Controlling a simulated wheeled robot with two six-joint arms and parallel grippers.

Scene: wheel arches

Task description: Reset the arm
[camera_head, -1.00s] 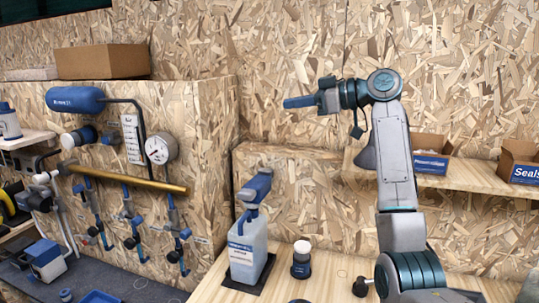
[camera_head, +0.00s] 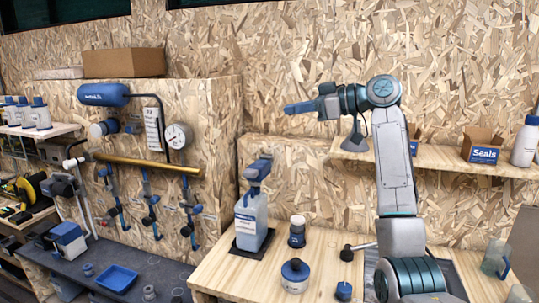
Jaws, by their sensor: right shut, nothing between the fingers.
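My right arm rises from the lower right and bends at the elbow, and its gripper (camera_head: 299,107) points left in mid-air before the chipboard wall. The blue fingers are together with nothing between them. The gripper is apart from everything around it, above the wooden bench and to the right of the gauge. My left arm and gripper do not show.
A jug with a blue top (camera_head: 250,222) stands on the wooden bench (camera_head: 225,272) beside small containers. A shelf holds a Seals box (camera_head: 483,146) and a white bottle (camera_head: 524,143). A brass pipe (camera_head: 150,163) with valves is at left. A blue tray (camera_head: 116,278) lies lower left.

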